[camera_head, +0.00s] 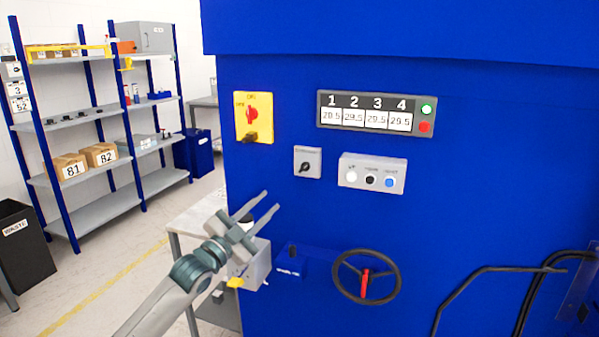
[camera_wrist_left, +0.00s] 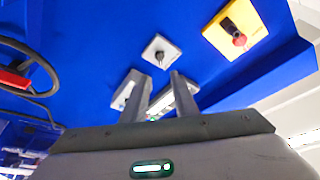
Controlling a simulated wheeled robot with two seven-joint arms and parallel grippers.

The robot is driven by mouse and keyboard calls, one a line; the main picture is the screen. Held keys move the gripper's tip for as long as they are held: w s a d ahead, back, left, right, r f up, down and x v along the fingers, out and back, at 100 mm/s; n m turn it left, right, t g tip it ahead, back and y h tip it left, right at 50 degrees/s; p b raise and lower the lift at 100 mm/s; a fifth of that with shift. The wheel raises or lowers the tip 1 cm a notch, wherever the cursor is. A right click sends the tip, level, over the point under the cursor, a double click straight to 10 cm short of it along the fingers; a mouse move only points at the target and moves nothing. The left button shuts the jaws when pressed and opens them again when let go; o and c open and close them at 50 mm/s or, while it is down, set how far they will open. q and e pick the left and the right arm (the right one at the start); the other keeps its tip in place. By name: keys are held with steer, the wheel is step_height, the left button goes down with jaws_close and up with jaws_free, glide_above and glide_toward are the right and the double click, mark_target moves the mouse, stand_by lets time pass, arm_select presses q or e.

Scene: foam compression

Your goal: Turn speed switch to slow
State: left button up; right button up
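The likely speed switch is a black knob on a small grey square plate (camera_head: 307,162) on the blue machine front; its lettering is too small to read. The plate also shows in the left wrist view (camera_wrist_left: 161,52), beyond my fingers. My left gripper (camera_head: 271,201) is below and left of the plate, apart from it. Its two fingers are spread with nothing between them, pointing up and right. They also show in the left wrist view (camera_wrist_left: 160,95). My right gripper is not in view.
A yellow plate with a red switch (camera_head: 253,117) is up and left. A grey button box (camera_head: 372,174) is right of the knob, under a numbered display (camera_head: 375,113). A black handwheel (camera_head: 366,277) sits below. A shelf (camera_head: 90,125) stands far left.

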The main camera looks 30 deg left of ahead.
mark_target(302, 170)
arm_select(q)
steer(key=p+x, duration=0.5)
steer(key=x, duration=0.9)
steer(key=shift+w+r, duration=0.15)
steer(key=shift+w, duration=0.75)
jaws_close()
